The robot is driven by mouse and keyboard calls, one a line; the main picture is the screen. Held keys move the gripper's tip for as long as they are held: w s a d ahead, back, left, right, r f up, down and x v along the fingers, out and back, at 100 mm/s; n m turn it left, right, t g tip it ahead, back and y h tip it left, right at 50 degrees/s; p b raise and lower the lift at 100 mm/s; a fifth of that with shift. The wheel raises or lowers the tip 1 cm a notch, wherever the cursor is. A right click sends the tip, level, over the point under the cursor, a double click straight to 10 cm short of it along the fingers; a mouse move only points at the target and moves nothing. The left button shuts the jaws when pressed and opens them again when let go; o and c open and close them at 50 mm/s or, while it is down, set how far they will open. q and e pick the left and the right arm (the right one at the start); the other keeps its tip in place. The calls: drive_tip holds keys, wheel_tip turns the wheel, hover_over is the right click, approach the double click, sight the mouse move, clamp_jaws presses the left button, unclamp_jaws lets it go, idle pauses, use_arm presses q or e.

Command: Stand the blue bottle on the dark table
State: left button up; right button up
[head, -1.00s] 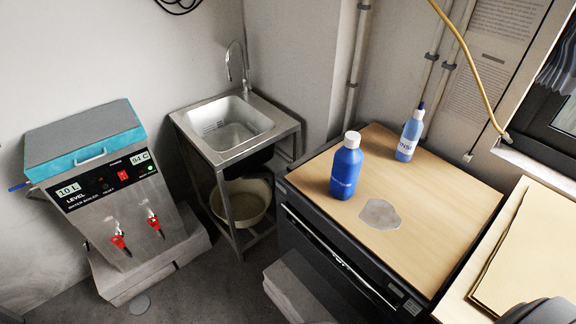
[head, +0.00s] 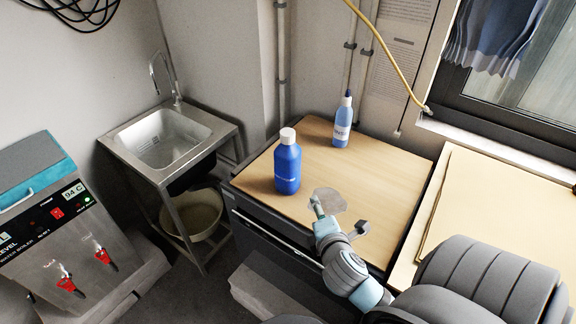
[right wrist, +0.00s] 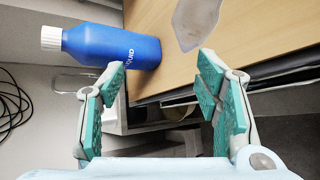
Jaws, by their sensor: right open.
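The blue bottle (head: 288,168) with a white cap stands upright on the light wooden top (head: 392,165) of a dark, oven-like cabinet (head: 272,238), near its left edge. In the right wrist view the bottle (right wrist: 110,45) appears sideways, at the upper left beyond the fingers. My right gripper (head: 340,216) is over the front part of this top, to the right of and nearer than the bottle. In the wrist view the gripper (right wrist: 158,85) is open with nothing between its green pads. My left gripper is out of view. I see no clearly dark tabletop.
A squeeze bottle (head: 342,122) with a dark blue tip stands behind the blue bottle. A greyish flat patch (head: 330,199) lies beside my gripper. A sink (head: 165,140) and a water boiler (head: 60,225) are to the left. A wooden surface (head: 500,205) with a window above is at the right.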

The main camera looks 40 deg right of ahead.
sight(290, 138)
drive_tip(key=w+d+r+n+t, duration=0.1)
drive_tip(key=w+r+n+t, duration=0.65)
drive_tip(key=n, duration=0.85)
drive_tip(key=shift+g, duration=0.65)
drive_tip(key=x, duration=0.5)
drive_tip(key=r+x, duration=0.1)
drive_tip(key=x, duration=0.3)
drive_tip(key=r+x, duration=0.1)
drive_tip(key=x, duration=0.4)
drive_tip(key=shift+w+a+r, duration=0.1)
drive_tip(key=shift+w+r, duration=0.1)
drive_tip(key=shift+w, duration=0.2)
drive_tip(key=shift+s+r, duration=0.1)
clamp_jaws()
